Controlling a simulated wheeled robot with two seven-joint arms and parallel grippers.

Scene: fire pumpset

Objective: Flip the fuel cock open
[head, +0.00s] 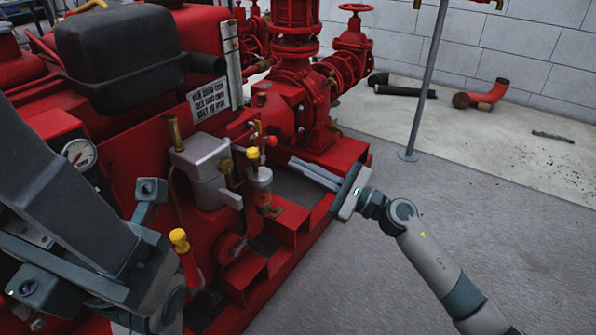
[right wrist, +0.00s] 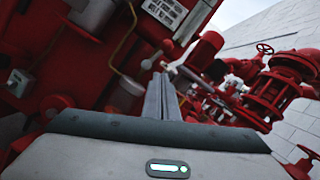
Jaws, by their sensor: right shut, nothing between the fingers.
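A small metal fitting with a yellow cap (head: 253,153) and a red-tipped part (head: 271,141) beside it sits on the red pumpset's near side. It looks like the fuel cock, but its lever position is too small to tell. My right gripper (head: 292,163) is shut and empty. Its fingertips point left toward this fitting and appear a short way to its right, with no clear contact. In the right wrist view the closed fingers (right wrist: 160,80) reach toward the red machine. My left arm fills the left side of the head view; its fingers do not show.
A yellow-topped red lever (head: 180,241) stands lower left. A grey metal box (head: 205,165) is left of the fitting. Red pump pipes and valves (head: 297,60) rise behind. A thin post (head: 425,90) stands at right. The grey floor (head: 500,230) at right is open.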

